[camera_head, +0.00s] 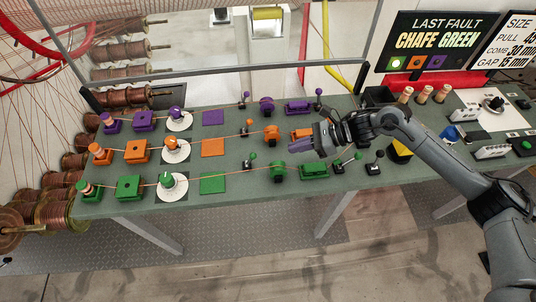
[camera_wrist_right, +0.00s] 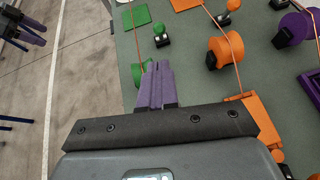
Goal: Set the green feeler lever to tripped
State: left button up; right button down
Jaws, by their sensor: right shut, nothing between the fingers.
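The green row has two green-knobbed levers on black bases, and I cannot tell which is the feeler lever. One (camera_head: 247,161) stands between the green square and the green wheel (camera_head: 277,171); it also shows at the top of the right wrist view (camera_wrist_right: 161,37). The other (camera_head: 340,165) stands right of the green block (camera_head: 314,171). My right gripper (camera_head: 297,147) has purple fingers, shut and empty, over the bench between the orange and green rows. In the wrist view its fingers (camera_wrist_right: 156,68) partly cover the green wheel (camera_wrist_right: 138,75). My left gripper is not in view.
The orange wheel (camera_head: 271,132) and orange block (camera_head: 301,134) lie close behind my right gripper. A black-knobbed lever (camera_head: 374,162) stands right of the green row. Threads run along each row. The bench's front edge (camera_head: 230,201) is close to the green row.

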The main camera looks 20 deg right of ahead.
jog(key=p, duration=0.2)
send_near(250, 160)
jog(key=shift+x, duration=1.05)
jog(key=shift+w+a+f, duration=0.4)
jog(key=shift+a+f, duration=0.15)
jog(key=shift+f, duration=0.15)
jog(key=shift+r, duration=0.1)
